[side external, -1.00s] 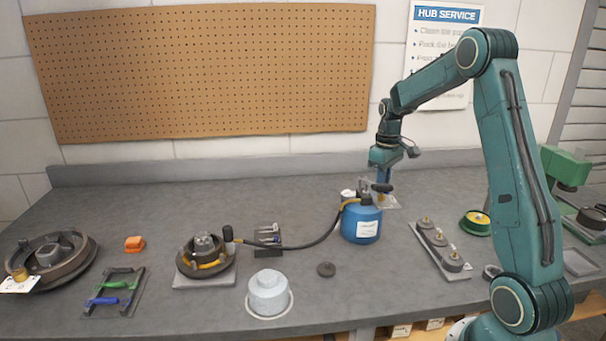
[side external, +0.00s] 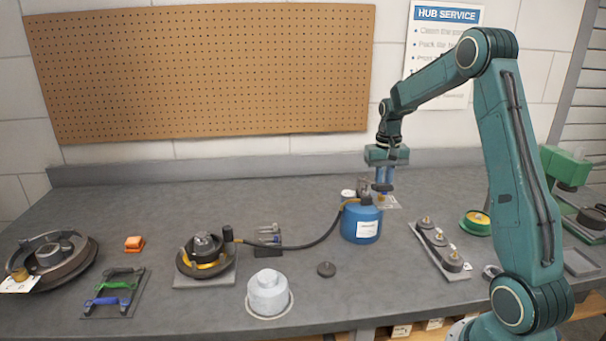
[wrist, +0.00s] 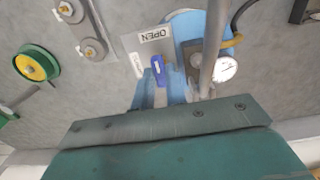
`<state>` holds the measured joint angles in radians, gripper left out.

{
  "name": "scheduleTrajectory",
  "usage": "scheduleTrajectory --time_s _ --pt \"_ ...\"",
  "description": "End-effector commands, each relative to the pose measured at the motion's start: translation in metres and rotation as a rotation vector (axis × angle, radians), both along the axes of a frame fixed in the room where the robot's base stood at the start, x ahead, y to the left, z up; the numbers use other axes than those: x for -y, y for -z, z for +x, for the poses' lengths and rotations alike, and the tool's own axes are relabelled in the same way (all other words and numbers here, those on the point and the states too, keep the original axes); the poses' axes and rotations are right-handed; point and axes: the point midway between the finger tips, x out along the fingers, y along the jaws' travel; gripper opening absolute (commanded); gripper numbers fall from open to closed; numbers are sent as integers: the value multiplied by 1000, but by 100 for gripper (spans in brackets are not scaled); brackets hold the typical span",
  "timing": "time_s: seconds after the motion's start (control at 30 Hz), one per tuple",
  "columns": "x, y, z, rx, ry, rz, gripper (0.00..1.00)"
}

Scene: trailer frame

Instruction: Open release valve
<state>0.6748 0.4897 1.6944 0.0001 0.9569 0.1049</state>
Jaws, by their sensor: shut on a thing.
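The blue tank (side external: 362,224) stands upright on the bench, with a hose and fittings at its top. My gripper (side external: 384,187) points straight down beside and above the tank's top right. In the wrist view, a blue valve lever (wrist: 158,68) shows between my fingers, and the jaws are shut on it. A plate marked OPEN (wrist: 156,36) lies beside the lever. A round white gauge (wrist: 225,69) sits to the right, past a grey upright rod (wrist: 212,45). The exact finger contact is partly hidden, and the valve's opening cannot be seen.
A black hose (side external: 310,242) runs left from the tank to a hub assembly (side external: 204,256). A rail with several round parts (side external: 438,249) and a green-and-yellow spool (side external: 476,222) stand to the right. Behind the tank, the bench is mostly clear.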

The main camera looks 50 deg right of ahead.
Motion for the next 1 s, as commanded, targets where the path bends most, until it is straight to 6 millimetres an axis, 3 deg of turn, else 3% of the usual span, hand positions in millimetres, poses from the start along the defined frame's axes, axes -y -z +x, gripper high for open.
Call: scheduleTrajectory --time_s 0.37,0.4,0.5,1.0 --pt "0 0 -1 -3 7 1 0" --pt "0 0 -1 -3 7 1 16" --pt "0 0 -1 -1 7 1 35" --pt "0 -7 0 1 6 -1 35"
